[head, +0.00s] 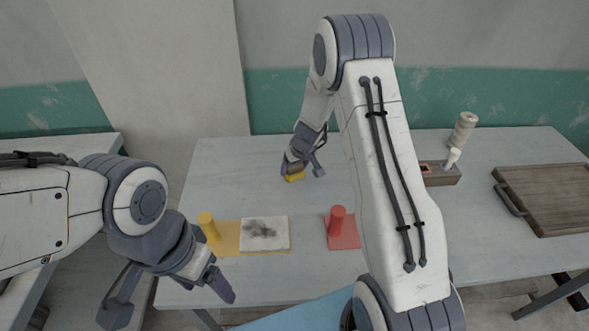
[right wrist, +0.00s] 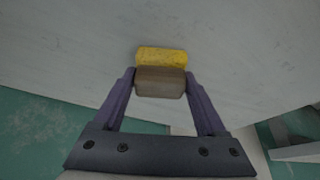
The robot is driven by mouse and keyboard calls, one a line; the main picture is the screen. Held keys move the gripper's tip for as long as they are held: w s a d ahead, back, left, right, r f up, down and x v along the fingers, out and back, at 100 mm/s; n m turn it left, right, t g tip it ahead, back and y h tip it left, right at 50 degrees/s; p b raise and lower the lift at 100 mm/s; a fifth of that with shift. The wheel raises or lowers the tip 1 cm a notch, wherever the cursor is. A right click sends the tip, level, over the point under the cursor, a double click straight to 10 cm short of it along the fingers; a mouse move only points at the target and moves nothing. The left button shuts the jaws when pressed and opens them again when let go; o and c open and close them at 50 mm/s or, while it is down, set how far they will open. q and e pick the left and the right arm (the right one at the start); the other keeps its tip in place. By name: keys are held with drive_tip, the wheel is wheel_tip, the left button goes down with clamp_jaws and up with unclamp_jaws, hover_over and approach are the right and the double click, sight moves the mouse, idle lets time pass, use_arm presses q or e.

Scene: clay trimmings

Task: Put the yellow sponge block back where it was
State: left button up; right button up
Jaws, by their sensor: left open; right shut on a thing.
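The yellow sponge block (head: 295,178) is at my right gripper (head: 303,172), over the back middle of the table. In the right wrist view the right gripper (right wrist: 160,84) is shut on the block, with a brown part between the fingers and a yellow part (right wrist: 160,56) beyond them. I cannot tell whether the block touches the table. My left gripper (head: 168,298) is open and empty at the front left, by the table's front edge.
A yellow mat (head: 225,244) bears a yellow peg (head: 208,227) and a smudged white slab (head: 264,233). A red mat (head: 343,240) bears a red peg (head: 337,220). At right are a small wooden box (head: 441,178), a beige bottle (head: 463,129) and a wooden board (head: 550,197). The table's back left is clear.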

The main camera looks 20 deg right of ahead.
drive_tip(key=shift+f+b, duration=0.15)
drive_tip(key=shift+b, duration=0.15)
drive_tip(key=o, duration=1.4)
